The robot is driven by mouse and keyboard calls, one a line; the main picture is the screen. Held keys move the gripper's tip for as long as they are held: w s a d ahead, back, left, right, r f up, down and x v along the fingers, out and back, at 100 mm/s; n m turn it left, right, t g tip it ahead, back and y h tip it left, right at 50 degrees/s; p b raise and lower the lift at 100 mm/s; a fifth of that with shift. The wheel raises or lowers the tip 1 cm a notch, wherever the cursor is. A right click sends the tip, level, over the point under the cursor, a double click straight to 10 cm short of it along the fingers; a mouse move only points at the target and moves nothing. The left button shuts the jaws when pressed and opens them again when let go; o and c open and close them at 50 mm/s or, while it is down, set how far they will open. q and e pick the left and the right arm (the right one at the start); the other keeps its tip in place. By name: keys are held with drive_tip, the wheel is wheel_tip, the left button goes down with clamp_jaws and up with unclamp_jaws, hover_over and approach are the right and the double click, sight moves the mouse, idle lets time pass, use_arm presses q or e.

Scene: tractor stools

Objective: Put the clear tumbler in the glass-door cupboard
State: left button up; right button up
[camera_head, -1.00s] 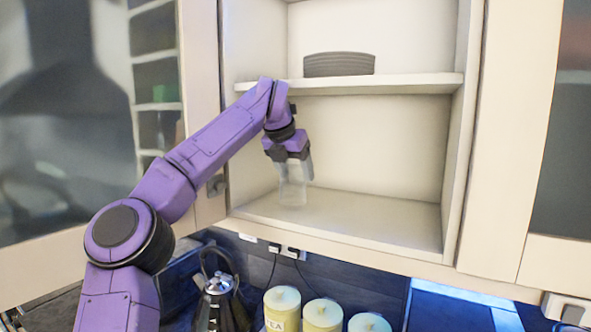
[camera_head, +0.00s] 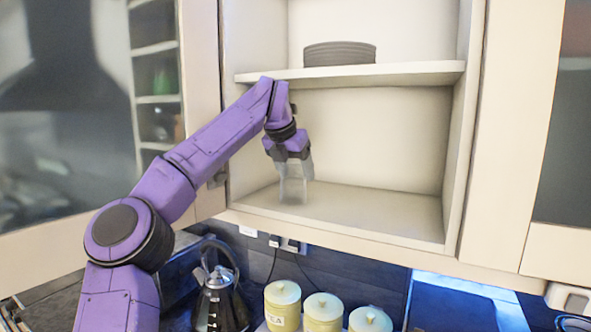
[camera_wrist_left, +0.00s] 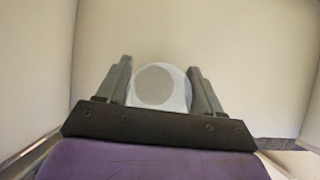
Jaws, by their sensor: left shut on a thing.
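The clear tumbler (camera_head: 293,190) is upright at the lower shelf (camera_head: 370,215) of the open cupboard (camera_head: 465,150), near its left side. I cannot tell whether its base touches the shelf. My left gripper (camera_head: 293,168) points down and is shut on the tumbler from above. In the left wrist view the tumbler (camera_wrist_left: 158,86) sits between the two fingers of the left gripper (camera_wrist_left: 160,88). The glass door (camera_head: 70,130) stands open at the left. My right gripper is not in view.
A stack of dark plates (camera_head: 340,53) sits on the upper shelf (camera_head: 400,72), whose edge is close to my left wrist. The lower shelf is clear to the right. A kettle (camera_head: 218,300) and several yellow canisters (camera_head: 322,312) stand on the counter below.

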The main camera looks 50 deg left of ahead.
use_arm(q)
drive_tip(key=shift+f, duration=0.1)
drive_tip(key=o, duration=1.3)
drive_tip(key=shift+c, duration=0.2)
drive_tip(key=shift+s, duration=0.1)
drive_tip(key=shift+s+d+r+y+b, duration=0.15)
drive_tip(key=shift+s+r+y+b, duration=0.15)
drive_tip(key=shift+r, duration=0.25)
drive_tip(key=shift+s+d+r+y+b, duration=0.1)
drive_tip(key=shift+s+r+y+b, duration=0.2)
drive_tip(key=shift+r, duration=0.2)
drive_tip(key=shift+s+d+r+n+t+y+b, duration=0.1)
drive_tip(key=shift+s+r+n+t+y+b, duration=0.2)
drive_tip(key=shift+r, duration=0.4)
drive_tip(key=shift+s+d+r+y+b, duration=0.1)
drive_tip(key=shift+s+r+y, duration=0.2)
drive_tip(key=shift+s+r, duration=0.25)
drive_tip(key=shift+w, duration=0.15)
